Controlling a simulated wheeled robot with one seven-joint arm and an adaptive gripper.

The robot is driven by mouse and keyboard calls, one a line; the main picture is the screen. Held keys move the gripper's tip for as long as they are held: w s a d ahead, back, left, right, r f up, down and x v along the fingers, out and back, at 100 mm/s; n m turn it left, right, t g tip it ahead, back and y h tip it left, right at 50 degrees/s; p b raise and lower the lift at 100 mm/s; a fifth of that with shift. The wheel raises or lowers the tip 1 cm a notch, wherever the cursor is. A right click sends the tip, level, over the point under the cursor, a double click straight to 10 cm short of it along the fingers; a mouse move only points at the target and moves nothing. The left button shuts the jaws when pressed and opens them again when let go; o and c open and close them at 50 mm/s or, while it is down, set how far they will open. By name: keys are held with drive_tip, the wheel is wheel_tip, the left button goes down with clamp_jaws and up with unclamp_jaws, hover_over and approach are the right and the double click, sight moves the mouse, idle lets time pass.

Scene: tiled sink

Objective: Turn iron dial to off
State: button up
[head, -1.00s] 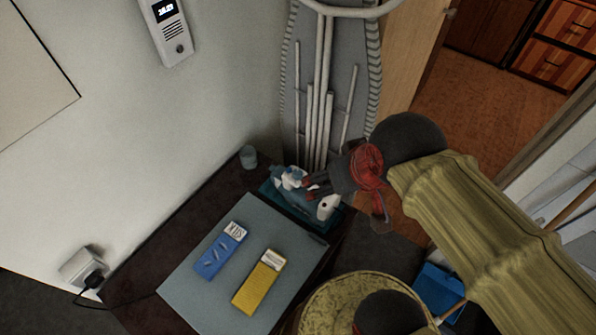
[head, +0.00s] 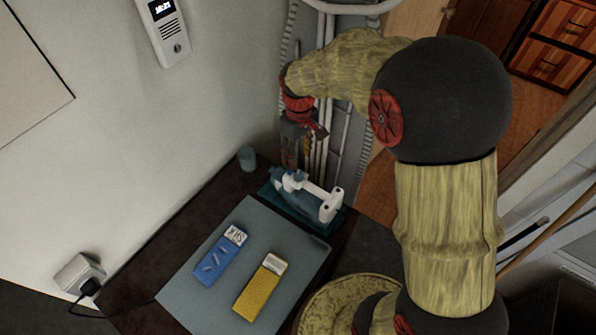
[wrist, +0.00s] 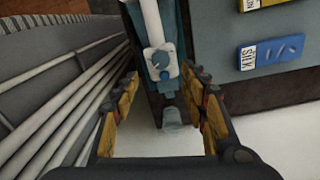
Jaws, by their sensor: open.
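The iron (head: 308,196) is blue and white and sits on a teal base (head: 276,197) at the far end of the dark table. In the wrist view the iron's white part (wrist: 160,64) shows round blue parts, one of which may be the dial (wrist: 160,59); its setting is too small to read. My gripper (head: 296,160) is open and empty, pointing down above and behind the iron, in front of the ironing board. In the wrist view my open fingers (wrist: 162,80) stand on either side of the iron's near end, apart from it.
The grey ironing board (head: 352,135) with white legs stands close behind my gripper. A small cup (head: 247,158) stands left of the iron. A blue box (head: 219,257) and a yellow box (head: 260,290) lie on a grey mat (head: 192,292).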

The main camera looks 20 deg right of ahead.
sight(299, 175)
drive_tip(key=shift+s+f+b, duration=0.1)
drive_tip(key=shift+f+b, duration=1.1)
drive_tip(key=shift+f, duration=2.8)
drive_tip(key=shift+c, duration=1)
clamp_jaws()
